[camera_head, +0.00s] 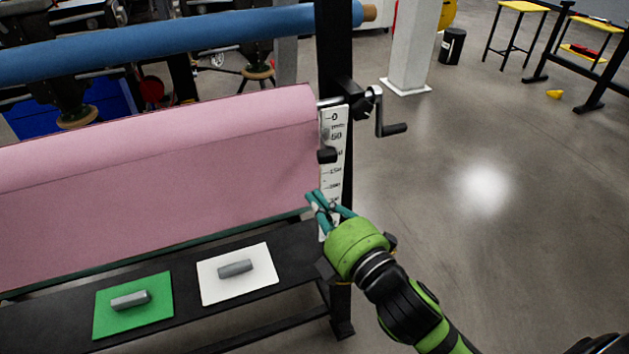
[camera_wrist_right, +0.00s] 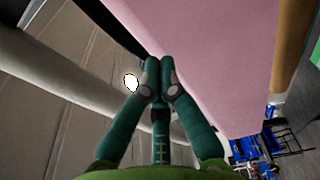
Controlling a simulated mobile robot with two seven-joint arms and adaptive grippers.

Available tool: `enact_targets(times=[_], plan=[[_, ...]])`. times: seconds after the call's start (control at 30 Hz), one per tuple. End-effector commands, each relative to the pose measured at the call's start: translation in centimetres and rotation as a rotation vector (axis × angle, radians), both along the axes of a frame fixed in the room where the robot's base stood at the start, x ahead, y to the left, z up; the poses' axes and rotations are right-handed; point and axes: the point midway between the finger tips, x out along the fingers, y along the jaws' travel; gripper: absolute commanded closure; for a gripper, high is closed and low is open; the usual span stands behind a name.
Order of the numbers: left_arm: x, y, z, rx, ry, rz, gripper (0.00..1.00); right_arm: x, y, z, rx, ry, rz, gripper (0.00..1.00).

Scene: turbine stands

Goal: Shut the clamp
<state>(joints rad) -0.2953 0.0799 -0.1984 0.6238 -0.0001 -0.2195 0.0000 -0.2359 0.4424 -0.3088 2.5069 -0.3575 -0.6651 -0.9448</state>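A black post carries a white measuring scale (camera_head: 334,128) beside the right end of a pink sheet (camera_head: 180,150). A small black block (camera_head: 327,156) sits on the scale; I cannot tell for sure whether it is the clamp or how it is set. A black crank handle (camera_head: 391,128) sticks out right of the post, near the top of the scale. My right gripper (camera_head: 314,197) is below the block, in front of the lower scale. In the right wrist view its teal fingers (camera_wrist_right: 161,72) are together and empty, beside the pink sheet. My left gripper is not in view.
A black shelf (camera_head: 290,262) below the sheet bears a green mat (camera_head: 108,320) and a white mat (camera_head: 212,290), each with a grey block. A blue roll (camera_head: 180,38) crosses above. Open floor (camera_head: 480,240) lies right of the post.

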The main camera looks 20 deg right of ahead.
Motion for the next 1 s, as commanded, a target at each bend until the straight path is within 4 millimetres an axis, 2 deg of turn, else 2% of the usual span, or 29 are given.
enact_targets(times=[0.27,0.4,0.5,0.67,0.7,0.8,1.0], plan=[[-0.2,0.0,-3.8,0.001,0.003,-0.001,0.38,2.2,0.5,-0.5,0.0,-0.008,0.002,1.0],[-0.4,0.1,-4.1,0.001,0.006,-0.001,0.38,4.7,1.0,-0.2,0.0,-0.005,0.0,1.0],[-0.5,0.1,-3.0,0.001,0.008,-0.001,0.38,6.9,1.4,0.3,0.002,0.001,0.0,1.0],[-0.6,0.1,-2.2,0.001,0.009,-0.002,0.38,10.0,2.0,0.3,0.0,0.001,0.0,1.0],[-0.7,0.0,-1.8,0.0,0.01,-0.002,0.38,9.5,0.9,0.1,-0.005,0.004,-0.002,1.0],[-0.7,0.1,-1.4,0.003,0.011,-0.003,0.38,9.2,-0.5,0.1,-0.004,0.003,0.0,1.0],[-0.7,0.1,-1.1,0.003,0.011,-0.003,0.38,9.0,-1.9,0.0,-0.001,0.002,0.002,1.0]])
